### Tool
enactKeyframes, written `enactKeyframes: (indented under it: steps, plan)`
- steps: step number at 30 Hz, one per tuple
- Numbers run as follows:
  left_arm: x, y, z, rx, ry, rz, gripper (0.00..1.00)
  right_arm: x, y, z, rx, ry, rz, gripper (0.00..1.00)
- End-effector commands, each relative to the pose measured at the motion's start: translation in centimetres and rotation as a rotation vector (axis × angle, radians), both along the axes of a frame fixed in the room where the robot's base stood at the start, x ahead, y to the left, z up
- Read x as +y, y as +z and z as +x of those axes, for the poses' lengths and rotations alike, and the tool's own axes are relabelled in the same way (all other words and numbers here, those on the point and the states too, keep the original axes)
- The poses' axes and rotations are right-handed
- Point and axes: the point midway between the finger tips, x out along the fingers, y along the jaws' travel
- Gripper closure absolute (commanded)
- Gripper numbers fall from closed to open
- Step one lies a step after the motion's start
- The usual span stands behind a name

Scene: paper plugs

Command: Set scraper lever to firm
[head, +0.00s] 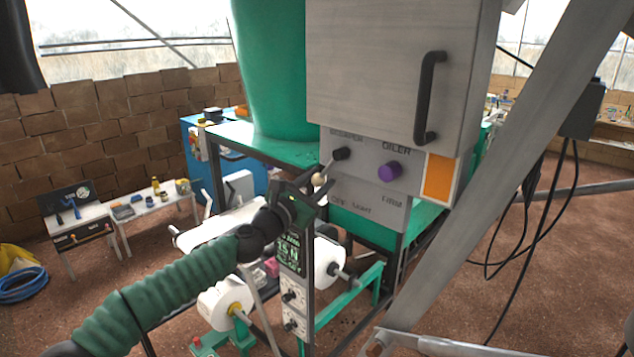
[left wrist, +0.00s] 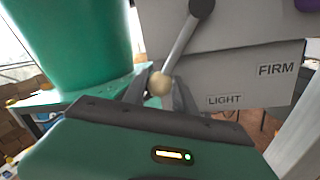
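The scraper lever (head: 329,167) is a thin grey rod on a black pivot, with a pale ball knob (head: 318,179). It slants down and left, away from the FIRM label (head: 392,202) and to the left of the LIGHT label (left wrist: 225,100). My left gripper (head: 314,184) is at the knob. In the left wrist view the knob (left wrist: 159,84) sits between the two spread fingers of the gripper (left wrist: 161,78); whether they touch it is hard to tell. My right gripper is out of view.
A purple oiler knob (head: 390,171) sits right of the lever's pivot. A grey cabinet with a black handle (head: 429,97) is above. A green hopper (head: 268,70) stands to the left, and white rolls (head: 327,263) are below. A slanted grey beam (head: 510,165) crosses on the right.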

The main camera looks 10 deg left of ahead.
Motion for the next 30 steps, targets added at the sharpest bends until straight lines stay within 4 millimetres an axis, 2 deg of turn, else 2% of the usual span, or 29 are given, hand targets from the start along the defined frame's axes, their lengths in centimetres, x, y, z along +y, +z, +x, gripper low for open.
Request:
enactKeyframes:
  steps: [1, 3, 4, 12, 16, 20, 24, 30]
  plan:
    - [-0.1, -0.1, 0.0, 0.001, -0.001, -0.001, 0.59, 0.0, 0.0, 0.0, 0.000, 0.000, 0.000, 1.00]
    - [0.0, 0.0, 0.0, 0.000, 0.000, -0.001, 0.50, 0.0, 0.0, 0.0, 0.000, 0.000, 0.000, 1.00]
    - [0.0, 0.0, 0.0, 0.001, 0.000, -0.002, 0.48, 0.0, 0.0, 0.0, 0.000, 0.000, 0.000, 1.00]
    - [0.1, 0.0, -0.1, 0.000, 0.002, -0.003, 0.48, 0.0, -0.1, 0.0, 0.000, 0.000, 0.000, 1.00]
    - [0.8, -0.4, -1.1, -0.002, 0.003, -0.002, 0.48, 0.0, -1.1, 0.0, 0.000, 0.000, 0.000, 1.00]
    - [2.3, -1.2, -3.8, -0.001, 0.005, 0.000, 0.48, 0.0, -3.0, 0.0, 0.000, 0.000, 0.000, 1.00]
    - [4.1, -1.8, -7.6, -0.001, 0.006, 0.001, 0.48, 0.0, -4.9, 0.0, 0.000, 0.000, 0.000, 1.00]
    - [6.5, -2.2, -12.3, 0.001, 0.005, 0.000, 0.48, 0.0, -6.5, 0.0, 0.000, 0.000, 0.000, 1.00]
